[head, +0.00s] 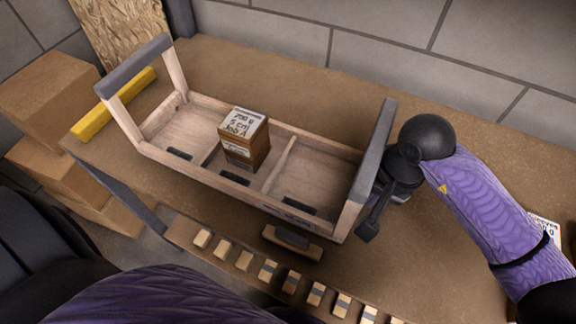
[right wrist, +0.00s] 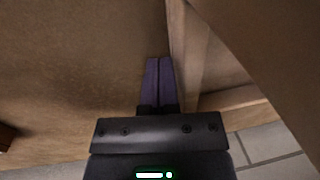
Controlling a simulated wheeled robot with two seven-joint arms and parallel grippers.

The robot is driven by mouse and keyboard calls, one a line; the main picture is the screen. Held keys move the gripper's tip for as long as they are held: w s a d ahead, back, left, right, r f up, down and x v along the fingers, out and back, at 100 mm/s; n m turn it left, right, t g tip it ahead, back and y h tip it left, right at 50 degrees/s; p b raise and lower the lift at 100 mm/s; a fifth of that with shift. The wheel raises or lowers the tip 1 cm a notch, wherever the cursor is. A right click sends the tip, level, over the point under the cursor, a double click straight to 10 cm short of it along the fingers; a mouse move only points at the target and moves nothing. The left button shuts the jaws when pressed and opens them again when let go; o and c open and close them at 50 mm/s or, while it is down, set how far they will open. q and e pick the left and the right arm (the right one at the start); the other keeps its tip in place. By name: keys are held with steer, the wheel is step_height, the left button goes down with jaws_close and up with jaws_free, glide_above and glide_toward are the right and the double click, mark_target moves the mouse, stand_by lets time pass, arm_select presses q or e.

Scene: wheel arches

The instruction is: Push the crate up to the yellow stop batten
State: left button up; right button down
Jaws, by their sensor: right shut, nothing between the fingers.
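The crate (head: 215,182) is a long open wooden tray with several compartments and a raised grey-gripped handle at each end. It lies on the brown table. The yellow stop batten (head: 90,124) lies near the table's left edge; the crate's left handle partly covers it in the head view. A strip of bare table shows between batten and crate base. My right gripper (head: 368,232) is shut and empty, pointing down just outside the crate's right end. In the right wrist view its fingers (right wrist: 160,62) are beside a wooden part; I cannot tell whether they touch. My left gripper is not in view.
A brown labelled box (head: 244,136) stands in the crate's middle. A dark-topped wooden block (head: 291,243) and a row of small blocks (head: 268,269) lie along the front edge. A block wall (head: 380,45) is behind. Cardboard boxes (head: 45,95) are at left.

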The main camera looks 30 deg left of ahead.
mark_target(302, 177)
steer(key=shift+s+a+b, duration=0.1)
steer(key=shift+a+b, duration=1.05)
steer(key=shift+a, duration=1.4)
steer(key=shift+a+b, duration=0.75)
steer(key=shift+a, duration=0.7)
steer(key=shift+s+a+b, duration=0.1)
steer(key=shift+a+b, duration=1.15)
steer(key=shift+a, duration=0.75)
steer(key=shift+d+r+p, duration=0.15)
steer(key=shift+r+p, duration=0.1)
steer(key=shift+p, duration=0.05)
steer(key=d+p, duration=0.1)
steer(key=d+r+p, duration=0.1)
steer(key=d+r, duration=0.1)
steer(key=d, duration=0.1)
steer(key=shift+r+p, duration=0.25)
steer(key=shift+p, duration=0.15)
steer(key=shift+d+r, duration=0.1)
steer(key=shift+d, duration=0.3)
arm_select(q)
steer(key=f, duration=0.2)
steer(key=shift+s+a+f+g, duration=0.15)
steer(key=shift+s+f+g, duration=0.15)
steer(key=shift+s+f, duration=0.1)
